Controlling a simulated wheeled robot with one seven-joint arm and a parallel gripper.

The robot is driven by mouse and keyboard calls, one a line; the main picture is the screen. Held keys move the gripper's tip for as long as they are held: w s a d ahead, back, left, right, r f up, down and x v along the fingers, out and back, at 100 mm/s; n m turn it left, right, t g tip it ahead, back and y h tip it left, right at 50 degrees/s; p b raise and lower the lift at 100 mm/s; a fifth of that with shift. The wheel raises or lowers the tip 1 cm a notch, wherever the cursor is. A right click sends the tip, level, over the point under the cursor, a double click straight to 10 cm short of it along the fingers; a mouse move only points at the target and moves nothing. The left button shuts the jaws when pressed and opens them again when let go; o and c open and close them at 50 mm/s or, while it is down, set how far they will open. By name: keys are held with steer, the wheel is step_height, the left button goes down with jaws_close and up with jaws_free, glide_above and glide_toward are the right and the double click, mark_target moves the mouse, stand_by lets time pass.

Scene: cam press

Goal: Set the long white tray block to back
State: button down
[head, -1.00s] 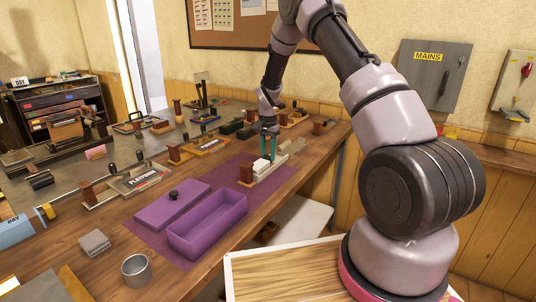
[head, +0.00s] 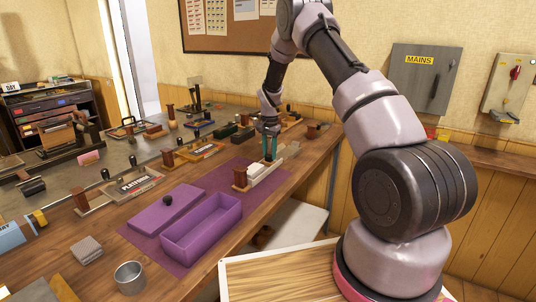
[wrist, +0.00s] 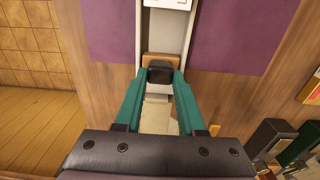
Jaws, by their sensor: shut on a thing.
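The long white tray (head: 266,174) lies on the purple mat, with a brown wooden block (head: 240,178) at its near end. My gripper (head: 269,156) is over the tray's far part, fingers pointing down. In the wrist view, my teal fingers (wrist: 161,76) are shut on a dark knob (wrist: 160,70) in front of a tan block (wrist: 161,59). The white tray channel with grey sides (wrist: 163,35) runs away above it. The fingers and my palm hide part of the tray, and I cannot tell how far the block sits along it.
The open purple box (head: 203,228) and its knobbed lid (head: 166,209) lie nearer on the mat. A metal cup (head: 130,278) stands near the bench's front. Other small fixtures, including the PLATFORM tray (head: 137,184), crowd the left and back.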

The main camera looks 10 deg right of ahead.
mark_target(269, 154)
steer(key=shift+c, duration=2.4)
jaws_free()
step_height(269, 154, up, 11)
